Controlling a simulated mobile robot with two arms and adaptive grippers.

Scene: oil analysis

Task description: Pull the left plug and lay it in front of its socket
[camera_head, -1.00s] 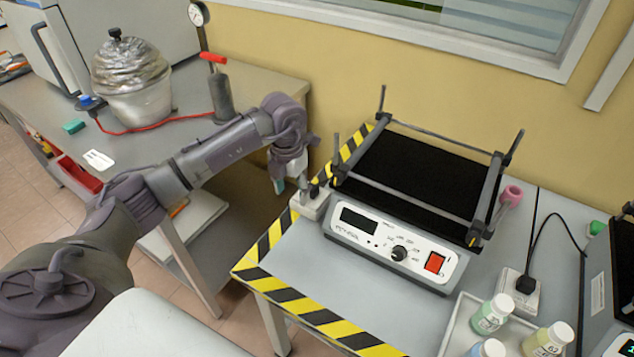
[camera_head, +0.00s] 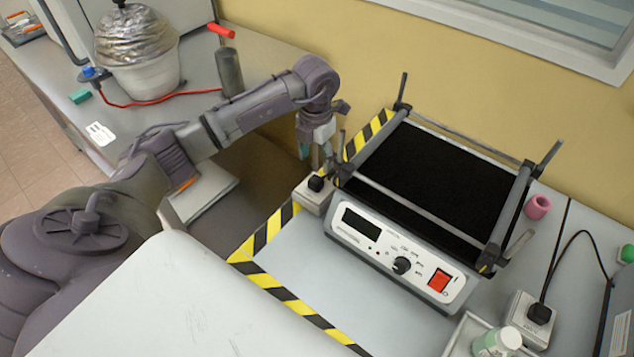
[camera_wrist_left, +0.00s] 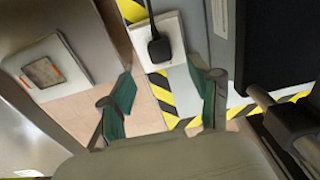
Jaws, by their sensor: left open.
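The left plug (camera_head: 317,183) is black and sits in a white socket block (camera_head: 311,199) at the left of the table, beside the shaker. The plug also shows in the left wrist view (camera_wrist_left: 158,47), with its cable running up, on the socket's white face (camera_wrist_left: 176,32). My left gripper (camera_head: 317,155) is open and empty, just behind and above the plug. In the left wrist view its green-padded fingers (camera_wrist_left: 163,76) are spread wide, with the plug ahead of the gap between them. My right gripper is in no view.
The shaker (camera_head: 398,258) stands right of the socket, its frame bars close to my gripper. Bare tabletop (camera_head: 290,268) lies in front of the socket, bordered by striped tape (camera_head: 285,295). A second plug (camera_head: 540,313) and a bottle (camera_head: 498,343) are at the right.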

